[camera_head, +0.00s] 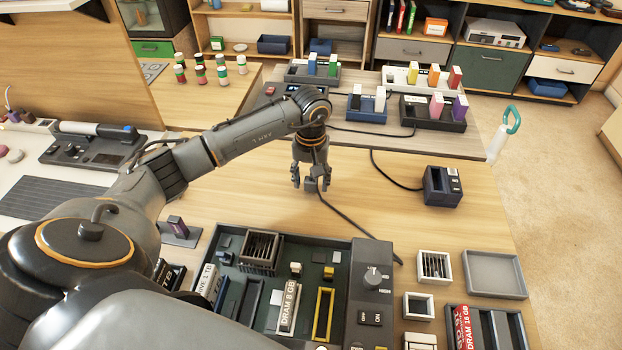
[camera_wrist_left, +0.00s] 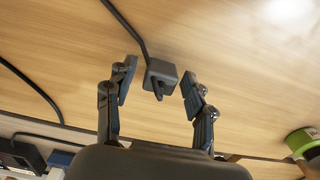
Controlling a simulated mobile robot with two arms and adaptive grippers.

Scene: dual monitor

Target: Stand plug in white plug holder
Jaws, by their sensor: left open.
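A dark grey plug (camera_wrist_left: 162,74) on a black cord shows in the left wrist view, over the wooden table. My left gripper (camera_wrist_left: 158,80) is open, with one finger on each side of the plug and visible gaps between. In the head view the left gripper (camera_head: 310,187) points down low over the middle of the table; the plug is mostly hidden by its fingers, and the cord (camera_head: 345,215) runs from there to the lower right. Two small white holders, one slotted (camera_head: 434,265) and one square-framed (camera_head: 418,306), stand at right; I cannot tell which is the plug holder.
A dark component tray (camera_head: 335,243) with a control box (camera_head: 371,285) fills the front middle. A grey tray (camera_head: 494,274) lies at right. A dark blue device (camera_head: 441,186) with a cable stands behind. Racks of coloured blocks (camera_head: 433,112) stand at the back.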

